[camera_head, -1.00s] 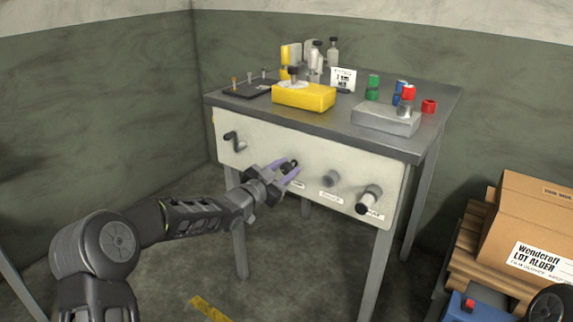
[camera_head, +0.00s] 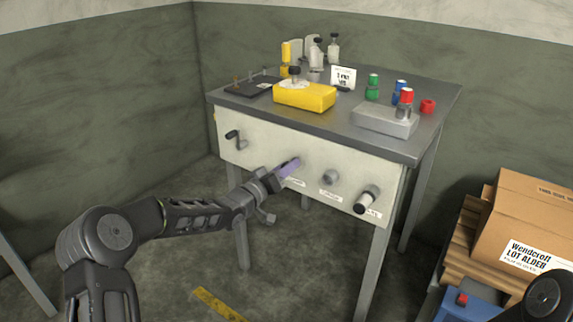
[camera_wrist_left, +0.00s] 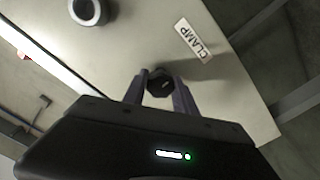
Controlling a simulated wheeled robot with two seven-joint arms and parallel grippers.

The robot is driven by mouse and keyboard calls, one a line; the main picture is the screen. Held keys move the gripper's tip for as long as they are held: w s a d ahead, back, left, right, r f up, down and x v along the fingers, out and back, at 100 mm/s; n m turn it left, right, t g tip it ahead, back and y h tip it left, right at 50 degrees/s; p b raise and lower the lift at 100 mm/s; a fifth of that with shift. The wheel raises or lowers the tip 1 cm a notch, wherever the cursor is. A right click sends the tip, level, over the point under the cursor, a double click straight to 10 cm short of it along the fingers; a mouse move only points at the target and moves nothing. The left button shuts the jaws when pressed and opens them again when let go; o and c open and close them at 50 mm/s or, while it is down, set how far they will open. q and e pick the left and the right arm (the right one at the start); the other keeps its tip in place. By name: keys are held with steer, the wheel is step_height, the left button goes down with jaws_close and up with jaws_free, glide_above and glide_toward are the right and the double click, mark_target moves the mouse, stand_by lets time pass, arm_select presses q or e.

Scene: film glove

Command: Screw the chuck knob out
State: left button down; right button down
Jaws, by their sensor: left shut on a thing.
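The white front panel (camera_head: 225,150) of the bench carries a row of controls. My left gripper (camera_head: 289,166) is shut on a small dark faceted knob (camera_wrist_left: 160,86), with one purple finger on each side. In the head view the fingers hide most of this knob. A label (camera_wrist_left: 192,40) beside it reads CLAMP. A round grey knob (camera_head: 330,177) sits to its right on the panel. Its label (camera_head: 330,194) is too small to read, so I cannot tell which knob is the chuck one. My right gripper is out of view.
A crank (camera_head: 234,137) is at the panel's left and a pale-tipped handle (camera_head: 366,200) at its right. The bench top (camera_head: 340,117) holds a yellow box (camera_head: 304,96), a grey block (camera_head: 384,120), bottles and coloured caps. Cartons (camera_head: 520,230) stand at the right.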

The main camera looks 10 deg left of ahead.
arm_select(q)
steer(key=n, duration=0.3)
steer(key=shift+r+p, duration=0.1)
steer(key=shift+p, duration=0.25)
steer(key=n, duration=0.3)
steer(key=shift+n+p, duration=0.3)
steer(key=n, duration=0.2)
steer(key=shift+n, duration=0.4)
steer(key=n, duration=0.2)
steer(key=shift+n, duration=0.3)
steer(key=n, duration=0.1)
steer(key=n+b, duration=0.1)
steer(key=n, duration=0.1)
steer(key=shift+f+n, duration=0.25)
steer(key=shift+n, duration=0.05)
steer(key=n+b, duration=0.3)
steer(key=n, duration=0.1)
steer(key=shift+f+n, duration=0.1)
steer(key=shift+n, duration=0.2)
steer(key=n+b, duration=0.1)
steer(key=n, duration=0.1)
steer(key=shift+n, duration=0.3)
steer(key=shift+r+n+b, duration=0.25)
steer(key=shift+n+b, duration=0.05)
steer(key=shift+n, duration=0.8)
